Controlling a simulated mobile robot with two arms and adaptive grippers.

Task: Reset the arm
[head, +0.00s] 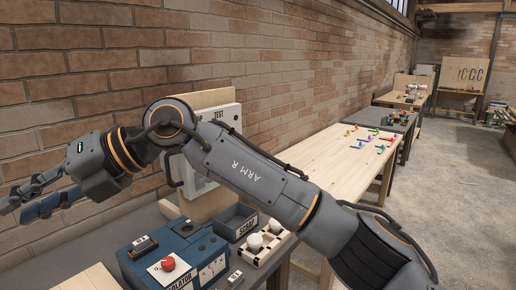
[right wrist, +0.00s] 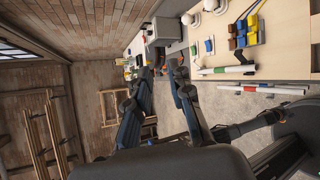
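My right arm (head: 255,180), marked "ARM R", crosses the head view from the lower right to the left, bent at an elbow joint in front of the brick wall. Its right gripper (head: 18,208) is at the left edge of the head view, pointing left, above the bench. In the right wrist view the gripper (right wrist: 159,76) has two dark fingers apart with nothing between them. My left arm and gripper are not in view.
Below the arm are a blue isolator box (head: 190,256) with a red knob (head: 168,263), a grey scrap bin (head: 236,222) and a tray (head: 273,256) with white round pieces. A white test panel (head: 226,117) stands behind the arm. A wooden table (head: 330,160) holds small coloured pieces.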

